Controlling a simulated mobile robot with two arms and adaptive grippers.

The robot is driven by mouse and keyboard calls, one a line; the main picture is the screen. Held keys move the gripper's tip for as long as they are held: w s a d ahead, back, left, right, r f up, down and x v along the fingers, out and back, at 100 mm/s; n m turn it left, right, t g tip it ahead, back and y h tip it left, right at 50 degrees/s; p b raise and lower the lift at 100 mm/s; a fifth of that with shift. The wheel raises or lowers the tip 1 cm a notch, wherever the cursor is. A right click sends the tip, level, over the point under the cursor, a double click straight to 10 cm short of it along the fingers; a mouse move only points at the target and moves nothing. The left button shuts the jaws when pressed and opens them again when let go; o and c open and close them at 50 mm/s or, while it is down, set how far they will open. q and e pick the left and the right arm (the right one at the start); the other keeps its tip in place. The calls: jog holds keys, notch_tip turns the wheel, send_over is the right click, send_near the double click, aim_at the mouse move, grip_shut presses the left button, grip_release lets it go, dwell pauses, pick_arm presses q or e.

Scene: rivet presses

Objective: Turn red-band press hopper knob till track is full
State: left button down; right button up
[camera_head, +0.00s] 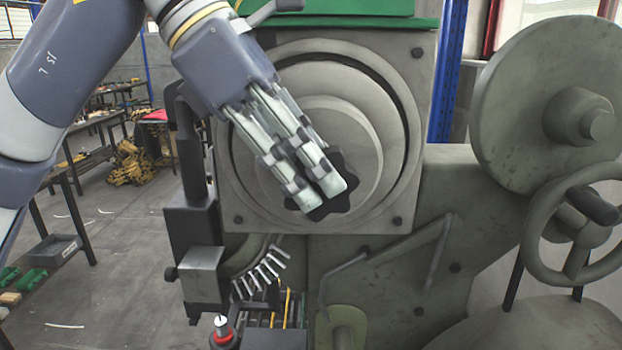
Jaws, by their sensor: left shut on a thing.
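The press hopper (405,60) is a round grey-green drum on a square plate in the middle of the view. Its dark, lobed knob (345,190) sits at the drum's centre. My left gripper (325,198) comes in from the upper left and is shut on the knob, with its fingers covering much of it. Below the hopper, a curved track (262,270) holds several silver rivets in a row. A red band (223,333) shows around a small post at the bottom, below the track. My right gripper is not in view.
A large grey wheel (530,100) and a handwheel (575,255) stand at the right. A dark block with a rod (190,240) stands left of the track. Work tables (60,180) and open floor lie behind at the left.

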pick_arm(q)
jog(key=shift+r, duration=0.1)
jog(key=c, duration=1.8)
grip_release()
jog(key=shift+o, duration=0.2)
jog(key=shift+a, duration=0.1)
jog(key=v, duration=1.2)
